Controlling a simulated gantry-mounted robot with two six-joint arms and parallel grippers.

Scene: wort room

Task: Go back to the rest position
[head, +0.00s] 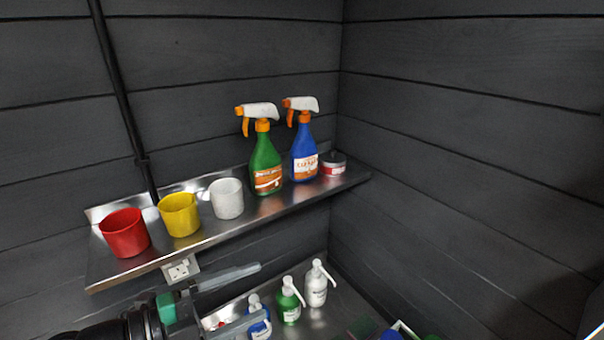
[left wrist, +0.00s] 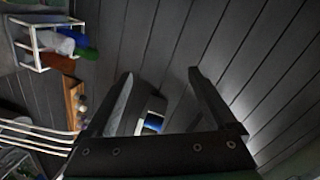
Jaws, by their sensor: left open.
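My left gripper (head: 262,291) comes in at the bottom left of the head view, below the upper shelf and in front of the lower shelf. Its two fingers are spread apart with nothing between them. The left wrist view also shows the open fingers (left wrist: 160,73), with dark wall boards and a pale and blue thing, too unclear to name, beyond them. My right gripper is in neither view.
The steel upper shelf (head: 118,272) holds a red cup (head: 126,236), yellow cup (head: 181,217), white cup (head: 228,200), green spray bottle (head: 266,167), blue spray bottle (head: 304,150) and a tin (head: 333,165). Pump bottles, including a green one (head: 289,305), stand below. Right wall is bare.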

